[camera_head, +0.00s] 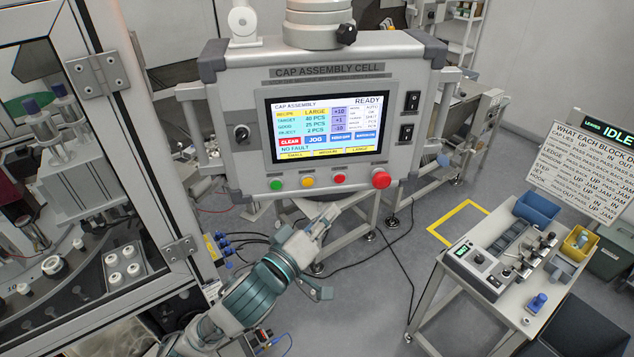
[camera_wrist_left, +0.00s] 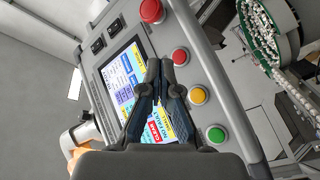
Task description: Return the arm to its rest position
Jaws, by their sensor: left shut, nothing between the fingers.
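My left gripper (camera_head: 331,211) is shut and empty. It is just below the lower edge of the control panel (camera_head: 225,105), with its arm coming up from the lower left. In the left wrist view the closed fingers (camera_wrist_left: 160,72) overlap the lit screen (camera_wrist_left: 124,70) and point toward the panel; whether they touch it cannot be told. The head view shows the screen (camera_head: 322,125) reading READY and NO FAULT. Below it are a green button (camera_head: 276,185), a yellow button (camera_head: 307,181), a red button (camera_head: 339,178) and a larger red button (camera_head: 381,179). My right gripper is not in view.
A framed machine enclosure (camera_head: 125,150) stands close on the left of my arm. A cart (camera_head: 468,288) with small devices and bins is at the right, below a sign board (camera_head: 585,165). Cables lie on the floor; floor between panel and cart is mostly open.

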